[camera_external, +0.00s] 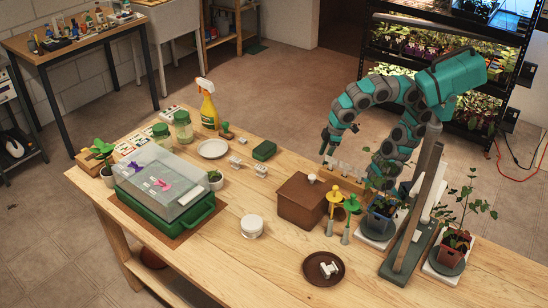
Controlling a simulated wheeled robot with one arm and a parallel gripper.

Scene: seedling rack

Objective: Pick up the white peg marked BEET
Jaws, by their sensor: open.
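My gripper (328,148) hangs pointing down over the far part of the table, above and beside a wooden block (346,180) that holds several upright white pieces. Its jaws are small in view, open, and nothing shows between them. Small white peg-like pieces lie on the table left of it, one (234,161) near the white plate and another (261,170) nearer the green box. Another white piece (330,269) lies in the brown saucer (316,279) at the front. No lettering is readable, so I cannot tell which peg is marked BEET.
A brown box (300,203) with a white knob stands left of the wooden block. A clear-lidded green propagator (165,191), white jar (251,227), white plate (213,149) and yellow spray bottle (208,108) stand leftward. Potted plants (452,248) crowd the right.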

